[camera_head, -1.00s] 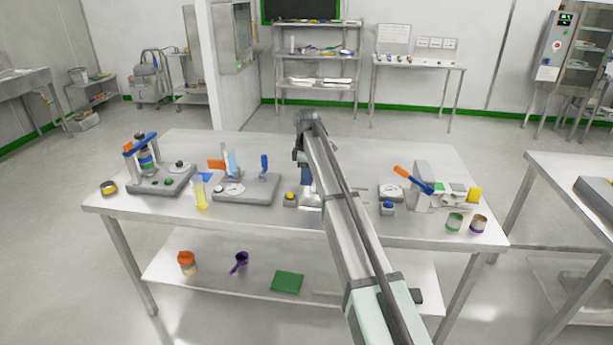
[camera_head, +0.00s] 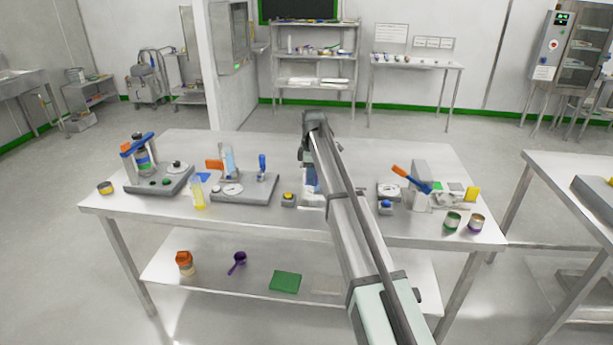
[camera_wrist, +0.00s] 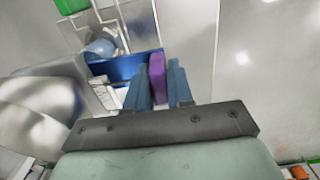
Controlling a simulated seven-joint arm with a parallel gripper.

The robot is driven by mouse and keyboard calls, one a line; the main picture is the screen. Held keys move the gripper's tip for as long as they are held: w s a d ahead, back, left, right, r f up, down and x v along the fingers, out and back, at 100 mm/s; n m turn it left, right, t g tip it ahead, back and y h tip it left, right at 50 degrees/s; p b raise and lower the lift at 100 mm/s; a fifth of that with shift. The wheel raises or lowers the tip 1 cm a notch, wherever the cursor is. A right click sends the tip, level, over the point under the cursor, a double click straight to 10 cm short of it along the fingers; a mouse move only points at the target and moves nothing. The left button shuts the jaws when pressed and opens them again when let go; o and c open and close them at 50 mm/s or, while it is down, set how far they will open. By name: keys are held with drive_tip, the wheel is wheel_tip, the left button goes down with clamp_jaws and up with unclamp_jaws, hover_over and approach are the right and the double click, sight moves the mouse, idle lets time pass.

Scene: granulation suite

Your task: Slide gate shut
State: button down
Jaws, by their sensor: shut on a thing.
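In the wrist view, my gripper (camera_wrist: 159,84) has its two blue fingers closed on an upright purple tab (camera_wrist: 157,72). The tab stands at the right end of a blue strip (camera_wrist: 122,66), which looks like the slide gate. The strip lies across the front of a clear-walled housing (camera_wrist: 112,38) with a rounded bluish thing (camera_wrist: 100,48) inside. How far the gate covers its opening cannot be told. In the head view, my arm hides most of this station; a blue part (camera_head: 310,178) and pale base (camera_head: 312,201) show at its left.
On the steel table (camera_head: 250,227), a yellow-topped button box (camera_head: 289,199) stands left of the station. A device with a dial (camera_head: 389,190) and a blue-topped box (camera_head: 386,207) stand to the right. In the wrist view, a blurred pale rounded form (camera_wrist: 40,105) is close at left; bare tabletop lies right.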

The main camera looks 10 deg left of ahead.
drive_tip(key=shift+d, duration=0.3)
drive_tip(key=c, duration=1.3)
unclamp_jaws()
drive_tip(key=shift+o, duration=1.1)
drive_tip(key=shift+a+r, duration=0.1)
wheel_tip(320, 180, up, 14)
